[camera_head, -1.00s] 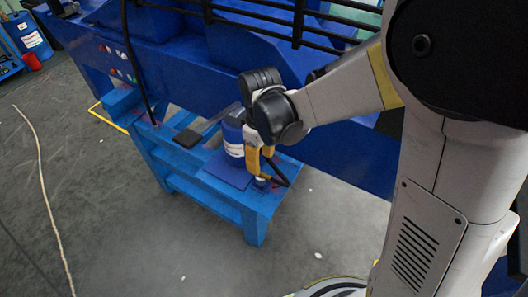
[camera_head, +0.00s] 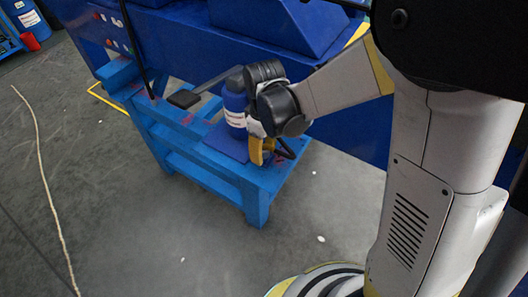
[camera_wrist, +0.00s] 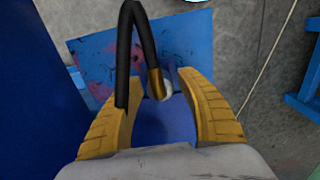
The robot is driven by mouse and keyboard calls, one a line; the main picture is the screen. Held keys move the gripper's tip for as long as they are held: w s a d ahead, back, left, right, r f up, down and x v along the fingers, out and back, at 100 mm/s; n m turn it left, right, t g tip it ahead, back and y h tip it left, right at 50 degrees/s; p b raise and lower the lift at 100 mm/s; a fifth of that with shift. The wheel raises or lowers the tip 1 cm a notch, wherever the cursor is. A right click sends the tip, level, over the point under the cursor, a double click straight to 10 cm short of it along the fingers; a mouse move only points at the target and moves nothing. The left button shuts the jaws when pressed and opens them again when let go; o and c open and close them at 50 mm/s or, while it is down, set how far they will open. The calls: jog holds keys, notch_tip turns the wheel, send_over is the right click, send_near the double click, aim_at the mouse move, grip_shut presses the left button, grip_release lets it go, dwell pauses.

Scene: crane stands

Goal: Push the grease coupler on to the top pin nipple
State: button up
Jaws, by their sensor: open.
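A black hose (camera_wrist: 144,45) with a brass end fitting (camera_wrist: 156,83), which looks like the grease coupler, shows in the wrist view. The fitting is between the yellow fingers of my gripper (camera_wrist: 158,92), beside a pale round part (camera_wrist: 168,88). The fingers are apart, with a gap on the fitting's right; I cannot tell whether the left finger touches the hose. In the head view my gripper (camera_head: 262,152) points down at the front end of the blue stand (camera_head: 255,200), beside a blue grease container (camera_head: 235,103). I cannot pick out the top pin nipple.
A lever with a black pad (camera_head: 184,98) reaches out left of the container. A large blue machine (camera_head: 190,45) stands behind the stand. A pale cable (camera_head: 42,170) lies on the grey floor, which is otherwise largely clear in front. A red bucket (camera_head: 30,41) is at far left.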

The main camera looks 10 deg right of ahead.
aim_at(264, 144)
grip_shut()
jog(key=shift+r+p, duration=1.65)
jog(key=shift+r, duration=0.7)
jog(key=shift+f, duration=0.1)
